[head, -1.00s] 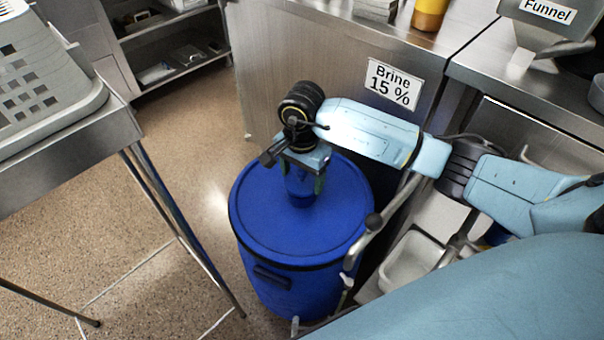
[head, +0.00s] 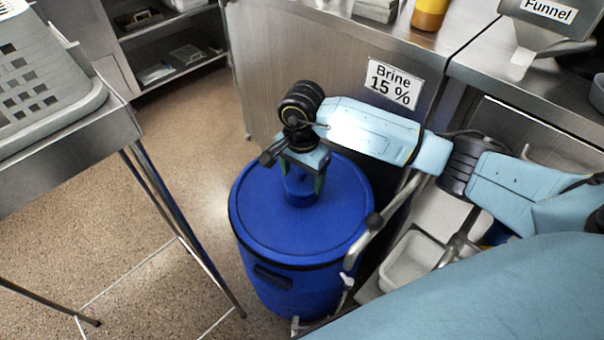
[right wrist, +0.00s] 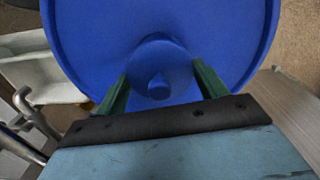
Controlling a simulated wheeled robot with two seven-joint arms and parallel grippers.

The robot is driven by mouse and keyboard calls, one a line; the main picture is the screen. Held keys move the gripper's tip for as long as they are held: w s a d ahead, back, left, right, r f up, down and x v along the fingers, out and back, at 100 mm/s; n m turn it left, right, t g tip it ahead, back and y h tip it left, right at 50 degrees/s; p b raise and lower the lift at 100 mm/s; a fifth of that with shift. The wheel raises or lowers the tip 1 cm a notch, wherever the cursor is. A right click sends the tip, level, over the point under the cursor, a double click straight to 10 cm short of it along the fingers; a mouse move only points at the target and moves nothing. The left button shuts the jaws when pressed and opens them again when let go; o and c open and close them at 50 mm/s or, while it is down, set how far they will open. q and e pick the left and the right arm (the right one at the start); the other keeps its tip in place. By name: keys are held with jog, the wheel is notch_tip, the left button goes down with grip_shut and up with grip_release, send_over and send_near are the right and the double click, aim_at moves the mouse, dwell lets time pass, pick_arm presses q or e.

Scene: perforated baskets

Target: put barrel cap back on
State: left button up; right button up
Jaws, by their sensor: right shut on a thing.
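The blue barrel (head: 285,294) stands upright on the floor in the head view. Its broad round blue cap (head: 258,205) lies over the barrel's mouth, with a dark band visible under its rim. My right gripper (head: 302,184) points down at the cap's middle. In the right wrist view, the green fingers of my right gripper (right wrist: 160,78) stand either side of the raised round knob of the cap (right wrist: 232,30) and are shut on it. The inside of the barrel and the cap's underside are hidden. My left gripper is in neither view.
A steel counter with a "Brine 15 %" label (head: 395,83) stands close behind the barrel. A steel stand (head: 120,122) with a grey perforated basket (head: 40,95) is at the left. Metal pipes and a white tray (head: 412,262) are right of the barrel. Floor is clear between stand and barrel.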

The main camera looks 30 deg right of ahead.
jog(key=shift+f+b, duration=0.2)
jog(key=shift+b, duration=0.15)
dwell(1.1)
jog(key=o, duration=1)
jog(key=shift+o, duration=0.6)
jog(key=shift+r+p, duration=2.4)
jog(key=shift+r, duration=1.15)
jog(key=shift+c, duration=0.3)
grip_shut()
